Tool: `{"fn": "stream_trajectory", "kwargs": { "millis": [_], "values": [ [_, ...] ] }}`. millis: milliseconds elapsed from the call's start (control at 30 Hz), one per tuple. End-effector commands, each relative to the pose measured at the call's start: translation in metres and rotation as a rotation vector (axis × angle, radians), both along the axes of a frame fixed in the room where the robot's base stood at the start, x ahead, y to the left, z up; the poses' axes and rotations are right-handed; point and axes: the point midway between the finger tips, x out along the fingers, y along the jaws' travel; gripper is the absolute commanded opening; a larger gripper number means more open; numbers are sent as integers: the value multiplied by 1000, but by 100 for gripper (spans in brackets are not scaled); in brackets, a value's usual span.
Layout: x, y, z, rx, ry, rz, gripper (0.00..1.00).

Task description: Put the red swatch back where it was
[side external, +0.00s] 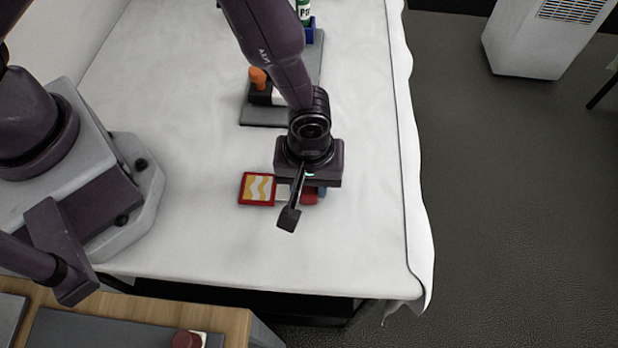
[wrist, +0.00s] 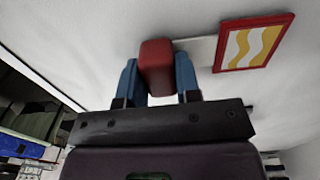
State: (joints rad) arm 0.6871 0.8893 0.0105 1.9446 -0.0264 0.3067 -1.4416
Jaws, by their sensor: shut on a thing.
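The red swatch (side external: 257,189) is a flat square with a red frame around yellow and white waves. It also shows at the upper right in the wrist view (wrist: 253,42). A pale strip runs from its side to a red block-like grip (wrist: 156,66), and the two look joined. My gripper (side external: 311,194) is shut on this red grip, with one blue finger on each side of it. The swatch sticks out to the left of my gripper in the side view. I cannot tell whether it touches the white table cloth or hangs just above it.
Behind my gripper a grey board (side external: 262,115) carries a dark block with an orange knob (side external: 258,79) and a blue holder (side external: 312,30) with a green-and-white item. The white table (side external: 190,120) is clear to the left. Its cloth edge drops off at right and front.

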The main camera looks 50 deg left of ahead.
Motion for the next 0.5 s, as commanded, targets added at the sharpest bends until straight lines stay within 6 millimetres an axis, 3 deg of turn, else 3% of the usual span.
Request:
{"fn": "stream_trajectory", "kwargs": {
  "millis": [133,167,233,500],
  "values": [
    [0,0,-3,1,1,0,9],
    [0,0,-3,1,1,0,38],
    [0,0,-3,1,1,0,54],
    [0,0,-2,1,1,0,56]
  ]
}}
